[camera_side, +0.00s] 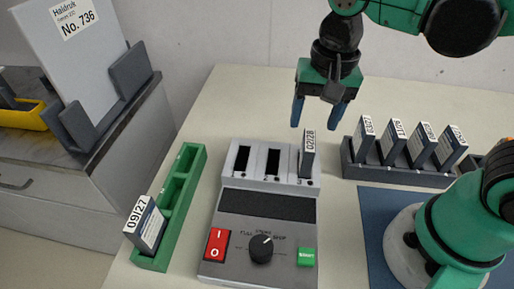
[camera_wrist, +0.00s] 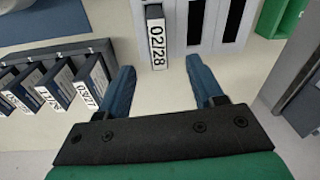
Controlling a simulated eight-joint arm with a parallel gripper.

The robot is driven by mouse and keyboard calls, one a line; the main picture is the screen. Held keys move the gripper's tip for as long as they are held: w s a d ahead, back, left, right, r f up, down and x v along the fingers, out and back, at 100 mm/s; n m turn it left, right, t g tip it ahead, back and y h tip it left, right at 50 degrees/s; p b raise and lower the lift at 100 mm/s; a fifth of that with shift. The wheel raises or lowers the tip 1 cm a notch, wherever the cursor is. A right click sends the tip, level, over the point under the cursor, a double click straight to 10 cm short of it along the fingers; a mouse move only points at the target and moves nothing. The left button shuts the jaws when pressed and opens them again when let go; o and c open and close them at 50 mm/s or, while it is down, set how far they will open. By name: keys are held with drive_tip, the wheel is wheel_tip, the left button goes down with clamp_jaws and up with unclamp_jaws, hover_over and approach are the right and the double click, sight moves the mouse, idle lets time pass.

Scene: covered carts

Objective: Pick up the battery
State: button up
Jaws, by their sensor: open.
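A battery labelled 02/28 (camera_side: 307,154) stands upright in the right slot of the grey charger (camera_side: 258,205). Another battery, labelled 09/27 (camera_side: 146,226), stands tilted in the front compartment of the green tray (camera_side: 187,165). Several more dated batteries (camera_side: 422,146) stand leaning in a dark rack (camera_side: 400,176) at the right. My gripper (camera_side: 313,112) is open and empty, above and behind the charger. In the wrist view the 02/28 battery (camera_wrist: 156,38) lies ahead, between the lines of my two blue fingers (camera_wrist: 162,88), apart from them.
The charger has two empty slots, a red switch (camera_side: 216,245), a dial (camera_side: 261,248) and a green button (camera_side: 306,257). A grey cart (camera_side: 60,185) with a No. 736 board (camera_side: 82,50) stands at the left. The table behind the charger is clear.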

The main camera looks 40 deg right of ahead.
sight(310, 140)
drive_tip(key=shift+s+a+f+m+g, duration=0.2)
drive_tip(key=shift+a+m+g, duration=0.2)
drive_tip(key=shift+m+g, duration=0.15)
drive_tip(key=shift+f, duration=2.6)
drive_tip(key=shift+c, duration=0.2)
clamp_jaws()
